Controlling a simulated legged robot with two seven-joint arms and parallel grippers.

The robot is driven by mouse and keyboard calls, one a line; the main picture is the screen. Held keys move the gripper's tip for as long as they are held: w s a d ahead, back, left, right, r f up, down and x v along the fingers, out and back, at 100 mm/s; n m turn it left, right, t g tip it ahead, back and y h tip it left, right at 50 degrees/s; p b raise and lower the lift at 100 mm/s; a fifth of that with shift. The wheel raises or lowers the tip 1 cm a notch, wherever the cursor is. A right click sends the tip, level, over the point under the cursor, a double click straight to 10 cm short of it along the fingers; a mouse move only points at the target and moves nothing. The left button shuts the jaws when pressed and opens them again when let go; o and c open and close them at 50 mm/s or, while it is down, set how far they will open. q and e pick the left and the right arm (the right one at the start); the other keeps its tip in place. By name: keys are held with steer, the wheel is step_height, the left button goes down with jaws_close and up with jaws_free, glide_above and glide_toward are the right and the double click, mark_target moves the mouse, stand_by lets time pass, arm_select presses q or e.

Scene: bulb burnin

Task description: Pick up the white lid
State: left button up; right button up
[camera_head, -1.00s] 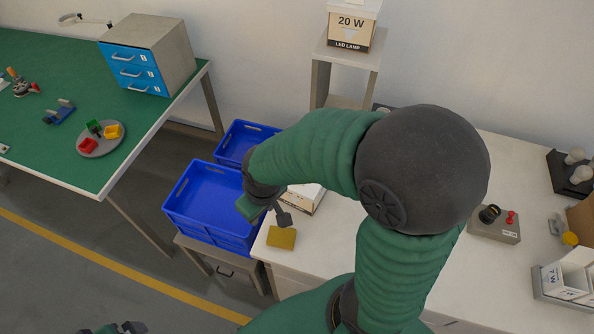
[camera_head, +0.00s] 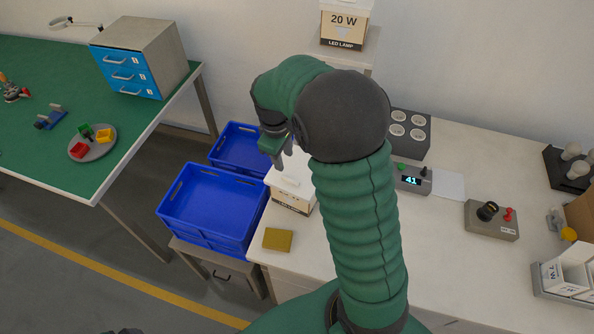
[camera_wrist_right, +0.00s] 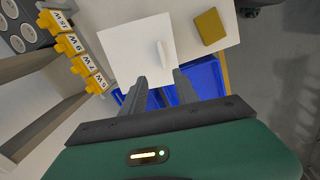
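The white lid (camera_head: 287,180) with a raised bar handle lies on a small labelled box (camera_head: 292,202) near the left edge of the white table. In the right wrist view the lid (camera_wrist_right: 135,50) is a white square, its handle (camera_wrist_right: 161,54) just beyond my fingertips. My right gripper (camera_head: 280,150) is above the back of the lid in the head view, partly hidden by its wrist. In the wrist view my right gripper (camera_wrist_right: 160,80) is open, with nothing between its fingers. A dark part at the bottom left edge of the head view may be my left gripper; its fingers do not show.
A yellow block (camera_head: 278,239) lies in front of the box. Blue crates (camera_head: 205,238) stand left of the table. A shelf holding a 20 W lamp box (camera_head: 344,28) rises behind. A grey socket block (camera_head: 425,140) and a device reading 41 (camera_head: 411,181) stand to the right.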

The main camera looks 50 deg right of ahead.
mark_target(286, 178)
steer(key=f, duration=0.6)
steer(key=f+p, duration=0.1)
steer(key=f, duration=0.2)
steer(key=shift+w+d+f, duration=0.15)
steer(key=shift+d+f, duration=0.15)
steer(key=shift+f, duration=0.05)
jaws_close()
